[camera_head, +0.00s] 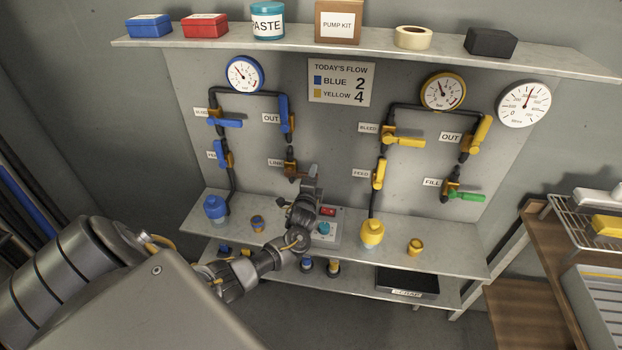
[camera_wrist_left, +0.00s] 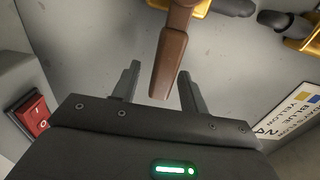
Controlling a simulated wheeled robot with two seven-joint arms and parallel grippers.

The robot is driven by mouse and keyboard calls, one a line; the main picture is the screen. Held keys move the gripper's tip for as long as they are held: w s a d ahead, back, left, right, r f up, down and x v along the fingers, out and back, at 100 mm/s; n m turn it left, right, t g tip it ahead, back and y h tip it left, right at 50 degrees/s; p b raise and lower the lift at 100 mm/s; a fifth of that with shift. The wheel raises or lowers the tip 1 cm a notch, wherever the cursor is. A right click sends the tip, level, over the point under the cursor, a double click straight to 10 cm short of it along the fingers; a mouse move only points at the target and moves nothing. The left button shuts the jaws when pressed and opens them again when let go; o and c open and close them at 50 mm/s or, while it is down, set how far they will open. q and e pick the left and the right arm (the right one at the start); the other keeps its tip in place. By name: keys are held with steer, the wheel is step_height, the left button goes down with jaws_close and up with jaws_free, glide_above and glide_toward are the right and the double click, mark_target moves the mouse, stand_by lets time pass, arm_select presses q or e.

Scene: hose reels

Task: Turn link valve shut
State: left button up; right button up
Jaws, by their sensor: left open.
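The link valve (camera_head: 291,169) is on the grey panel beside the LINK label (camera_head: 275,162), at the bottom of the blue side's pipe. Its brown lever (camera_wrist_left: 172,50) shows in the left wrist view, coming down from the top between my fingers. My left gripper (camera_head: 310,172) is at this valve and hides part of it in the head view. In the left wrist view the gripper (camera_wrist_left: 158,82) is open, with one finger on each side of the lever and a gap visible beside it. My right gripper is not in view.
The blue OUT valve (camera_head: 286,114) is above the link valve. A control box with a red switch (camera_head: 328,211) stands on the shelf below, close to my left wrist. The yellow FEED valve (camera_head: 379,174) is to the right. A blue bottle (camera_head: 215,207) stands at left.

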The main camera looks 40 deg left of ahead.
arm_select(q)
steer(key=b+v, duration=0.1)
steer(key=v, duration=0.9)
steer(key=shift+s+d, duration=0.15)
steer(key=shift+s, duration=0.2)
steer(key=shift+f, duration=0.15)
